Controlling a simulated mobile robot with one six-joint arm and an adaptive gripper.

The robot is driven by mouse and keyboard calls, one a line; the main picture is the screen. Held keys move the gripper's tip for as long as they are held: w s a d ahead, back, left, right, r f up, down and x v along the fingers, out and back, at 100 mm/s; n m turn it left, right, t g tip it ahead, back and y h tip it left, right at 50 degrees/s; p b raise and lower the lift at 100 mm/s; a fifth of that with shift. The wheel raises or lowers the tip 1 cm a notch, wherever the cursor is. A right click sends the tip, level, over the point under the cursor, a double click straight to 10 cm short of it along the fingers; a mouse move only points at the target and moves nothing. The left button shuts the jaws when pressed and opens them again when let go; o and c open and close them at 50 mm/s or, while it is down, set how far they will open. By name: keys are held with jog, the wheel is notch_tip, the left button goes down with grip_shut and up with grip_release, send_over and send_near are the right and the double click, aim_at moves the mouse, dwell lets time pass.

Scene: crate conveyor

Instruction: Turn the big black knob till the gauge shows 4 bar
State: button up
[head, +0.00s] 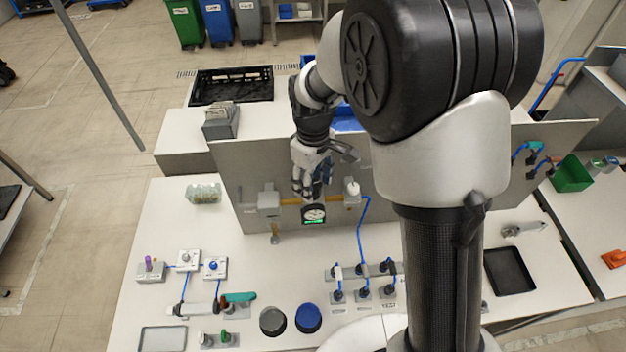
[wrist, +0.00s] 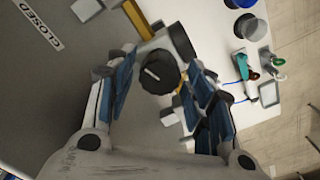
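The big black knob (wrist: 160,73) with a ribbed rim and a white mark shows in the wrist view. My gripper (wrist: 160,88) is open, with one finger on each side of the knob in that view; I cannot tell whether either finger touches it. In the head view my gripper (head: 309,188) is at the upright grey panel, just above the gauge, and hides the knob. The round white-faced gauge (head: 314,213) has a green strip under it. Its needle is too small to read.
The grey panel (head: 240,175) carries a yellow pipe (head: 290,201) and a blue hose (head: 361,230). Valves, connectors, a black jar (head: 272,321) and a blue jar (head: 308,318) stand on the white table in front. A "CLOSED" sign (wrist: 42,27) is on the panel.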

jog(key=c, duration=0.8)
jog(key=shift+m, duration=0.4)
jog(key=m, duration=0.8)
jog(key=shift+m, duration=0.4)
jog(key=o, duration=1.1)
